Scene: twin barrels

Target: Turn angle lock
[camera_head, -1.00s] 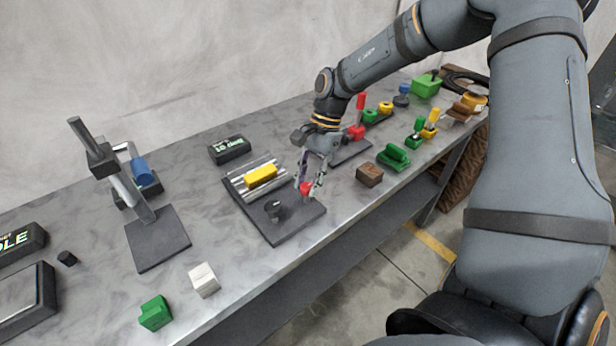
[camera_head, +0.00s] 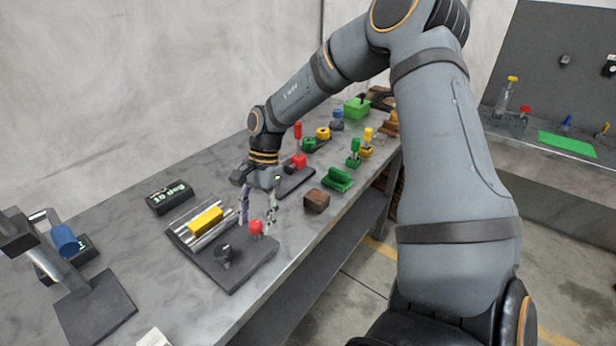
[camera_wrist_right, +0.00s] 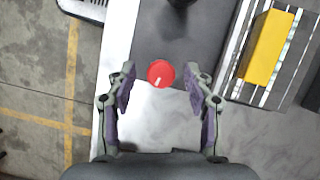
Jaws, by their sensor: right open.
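A dark plate fixture (camera_head: 205,262) lies on the bench with a yellow block (camera_head: 206,220) on silver rails. A black knob (camera_head: 224,252) and a red knob (camera_head: 256,227) stand on its front part. In the wrist view the red knob (camera_wrist_right: 160,74) is round with a short white mark on top. My right gripper (camera_head: 257,222) is open, pointing down at the red knob. In the wrist view its fingers (camera_wrist_right: 160,90) are spread on either side of the knob, apart from it. My left gripper is not in view.
A brown block (camera_head: 316,201) and a green piece (camera_head: 338,180) lie right of the fixture. A black labelled box (camera_head: 169,197) lies behind it. A stand with a blue cylinder (camera_head: 64,240) is at the left. The bench's front edge is close to the fixture.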

